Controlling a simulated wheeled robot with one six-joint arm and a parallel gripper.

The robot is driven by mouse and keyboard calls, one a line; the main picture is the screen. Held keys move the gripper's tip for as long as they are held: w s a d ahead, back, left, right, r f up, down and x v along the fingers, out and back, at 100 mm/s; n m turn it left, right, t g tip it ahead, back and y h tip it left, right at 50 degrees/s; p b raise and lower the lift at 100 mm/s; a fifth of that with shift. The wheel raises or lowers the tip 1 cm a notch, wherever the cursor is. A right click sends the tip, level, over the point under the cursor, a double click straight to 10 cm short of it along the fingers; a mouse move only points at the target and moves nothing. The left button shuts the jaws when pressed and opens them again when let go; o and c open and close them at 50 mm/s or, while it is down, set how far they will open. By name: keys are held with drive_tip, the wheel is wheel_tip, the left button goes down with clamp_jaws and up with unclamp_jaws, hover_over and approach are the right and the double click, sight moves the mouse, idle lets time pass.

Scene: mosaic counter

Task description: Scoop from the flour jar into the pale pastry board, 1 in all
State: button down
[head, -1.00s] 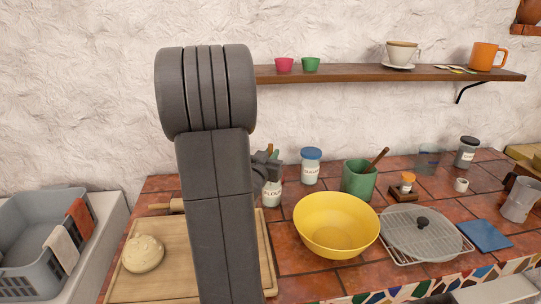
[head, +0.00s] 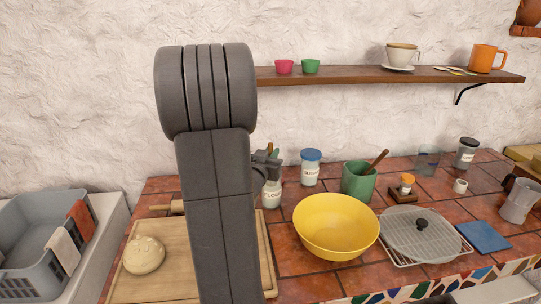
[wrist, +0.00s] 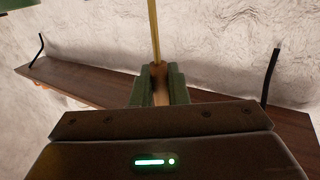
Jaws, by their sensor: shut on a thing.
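The flour jar (head: 272,196), a small glass jar labelled FLOUR, stands on the tiled counter right of my arm. My gripper (head: 266,163) is just above its mouth, partly hidden behind my arm. In the wrist view my gripper (wrist: 160,84) is shut on the wooden handle of a scoop (wrist: 154,35), whose thin brass-coloured shaft runs away from the fingers. The scoop's bowl is not visible, so I cannot tell whether it is inside the jar or carries flour. The pale pastry board (head: 180,240) lies at the left front, with a dough ball (head: 143,255) on it; my arm hides part of it.
A yellow bowl (head: 337,226) stands right of the jar. A sugar jar (head: 310,169) and a green crock (head: 357,182) stand behind it. A rack with a lid (head: 420,235) is farther right. A wall shelf (head: 390,73) hangs above. A rolling pin (head: 163,209) lies behind the board.

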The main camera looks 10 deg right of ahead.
drive_tip(key=shift+r+p, duration=3.3)
drive_tip(key=shift+r, duration=1.15)
drive_tip(key=s+a+f+p, duration=0.1)
drive_tip(key=s+a+f, duration=0.2)
drive_tip(key=a, duration=0.6)
drive_tip(key=s+a+f+p, duration=0.2)
drive_tip(key=a, duration=0.7)
drive_tip(key=w+a+f+p+v, duration=0.1)
drive_tip(key=a+f+p+v, duration=0.1)
drive_tip(key=v, duration=1.3)
drive_tip(key=shift+s+a, duration=0.3)
drive_tip(key=shift+f, duration=0.1)
